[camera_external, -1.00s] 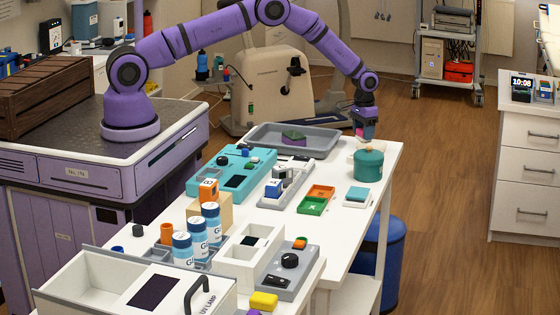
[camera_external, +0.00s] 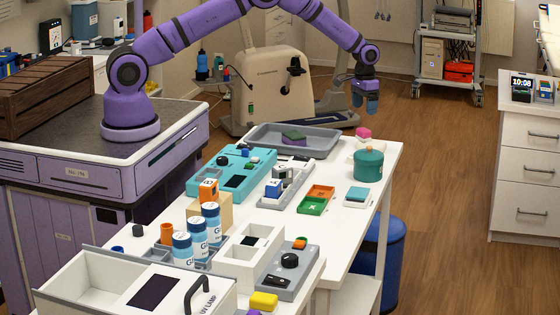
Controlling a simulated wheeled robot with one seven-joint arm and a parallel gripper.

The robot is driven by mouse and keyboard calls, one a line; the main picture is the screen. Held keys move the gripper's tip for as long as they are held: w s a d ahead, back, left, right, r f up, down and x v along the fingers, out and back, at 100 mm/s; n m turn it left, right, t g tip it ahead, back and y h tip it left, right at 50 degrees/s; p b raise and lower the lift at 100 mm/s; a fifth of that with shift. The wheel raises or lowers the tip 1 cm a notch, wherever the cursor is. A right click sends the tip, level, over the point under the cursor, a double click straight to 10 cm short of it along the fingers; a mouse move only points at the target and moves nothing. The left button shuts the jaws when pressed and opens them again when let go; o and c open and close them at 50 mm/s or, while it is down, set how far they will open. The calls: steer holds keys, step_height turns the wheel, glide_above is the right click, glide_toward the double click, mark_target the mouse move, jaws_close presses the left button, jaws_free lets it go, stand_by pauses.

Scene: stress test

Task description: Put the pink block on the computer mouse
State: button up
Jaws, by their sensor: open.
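The small pink block (camera_external: 363,132) sits near the far right end of the white table. It appears to rest on a low pale thing (camera_external: 360,142) behind the teal pot, which may be the computer mouse. That thing is small and partly hidden, so I cannot be sure what it is. My gripper (camera_external: 366,108) is open and empty, above the pink block and clear of it, with its fingers pointing down.
The teal lidded pot (camera_external: 369,165) stands just in front of the block. A grey tray (camera_external: 325,146) holding a green and purple piece lies to the left. Orange and green trays (camera_external: 313,206) and a teal-topped box (camera_external: 357,195) are nearer. The far right table corner is clear.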

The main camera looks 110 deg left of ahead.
steer(key=shift+r, duration=1.55)
steer(key=shift+r, duration=0.1)
steer(key=s+d+r+m+t, duration=0.1)
steer(key=s+d+r, duration=0.2)
steer(key=d+r, duration=0.65)
steer(key=s+d+r+m, duration=0.2)
steer(key=s+d+r, duration=0.1)
steer(key=d+r, duration=0.6)
steer(key=s+d+r+m+t, duration=0.1)
steer(key=s+d+r, duration=0.2)
steer(key=d+r, duration=0.6)
steer(key=s+d+r+m+t, duration=0.1)
steer(key=s+d+r, duration=0.2)
steer(key=s+d, duration=0.35)
steer(key=s+d+r+m+t, duration=0.15)
steer(key=s+d, duration=0.25)
steer(key=s, duration=0.5)
steer(key=s+d+r+m, duration=0.1)
steer(key=s+d+r, duration=0.35)
steer(key=s, duration=0.35)
steer(key=s+d+f+m, duration=0.1)
steer(key=s+d+f, duration=0.2)
steer(key=s, duration=0.6)
steer(key=shift+s+f+t, duration=0.3)
steer(key=shift+f+t, duration=0.05)
steer(key=shift+f, duration=0.2)
steer(key=shift+m, duration=0.25)
